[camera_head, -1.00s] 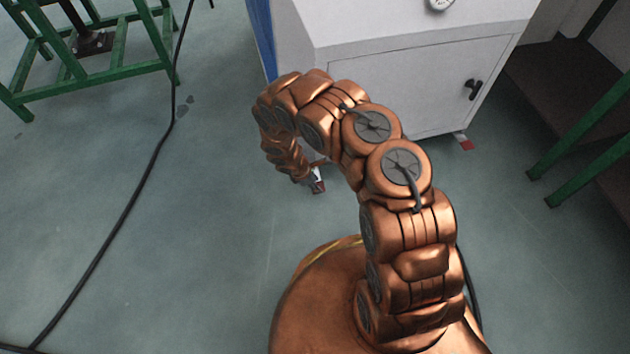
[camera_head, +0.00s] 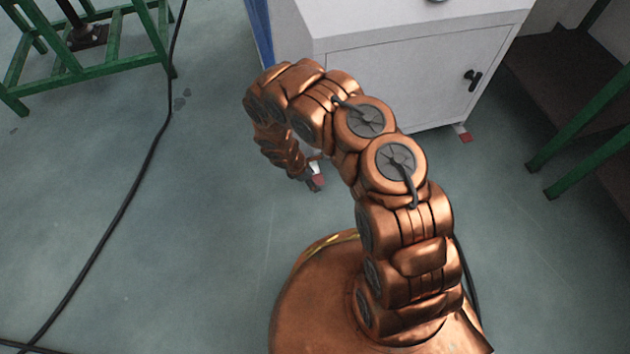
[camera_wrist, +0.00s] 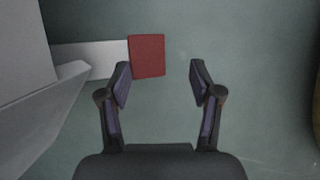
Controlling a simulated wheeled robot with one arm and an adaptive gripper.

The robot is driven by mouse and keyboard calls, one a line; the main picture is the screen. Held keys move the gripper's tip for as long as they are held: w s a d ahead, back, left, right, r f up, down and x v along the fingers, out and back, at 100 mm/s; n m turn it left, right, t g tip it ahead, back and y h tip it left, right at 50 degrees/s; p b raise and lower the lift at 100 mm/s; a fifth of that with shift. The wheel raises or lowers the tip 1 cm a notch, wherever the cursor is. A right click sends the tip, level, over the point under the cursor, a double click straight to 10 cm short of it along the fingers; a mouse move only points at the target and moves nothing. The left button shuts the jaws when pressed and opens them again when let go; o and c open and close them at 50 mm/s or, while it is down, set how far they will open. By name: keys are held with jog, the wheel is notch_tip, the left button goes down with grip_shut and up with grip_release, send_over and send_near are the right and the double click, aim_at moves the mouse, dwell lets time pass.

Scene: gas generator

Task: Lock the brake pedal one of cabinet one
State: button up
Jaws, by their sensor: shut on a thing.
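The red brake pedal (camera_wrist: 147,56) lies at the upper middle of the wrist view, at the end of a pale arm (camera_wrist: 92,58) by the cabinet. My gripper (camera_wrist: 160,80) shows its two dark fingers spread apart. The pedal is ahead of the fingertips, closer to the left finger; a gap shows between it and the right finger. Whether the left finger touches it is unclear. In the head view, my gripper (camera_head: 309,180) is low beside the cabinet (camera_head: 410,75), with the red of the pedal (camera_head: 317,181) at its tip.
Another red pedal (camera_head: 465,137) sticks out under the cabinet's right corner. A green frame (camera_head: 100,70) stands at the upper left and green legs (camera_head: 580,135) at the right. A black cable (camera_head: 125,200) crosses the floor. The floor left of my arm is mostly clear.

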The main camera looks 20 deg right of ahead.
jog(key=shift+v, duration=2.6)
jog(key=shift+s+d+r, duration=0.1)
jog(key=shift+d+r, duration=0.05)
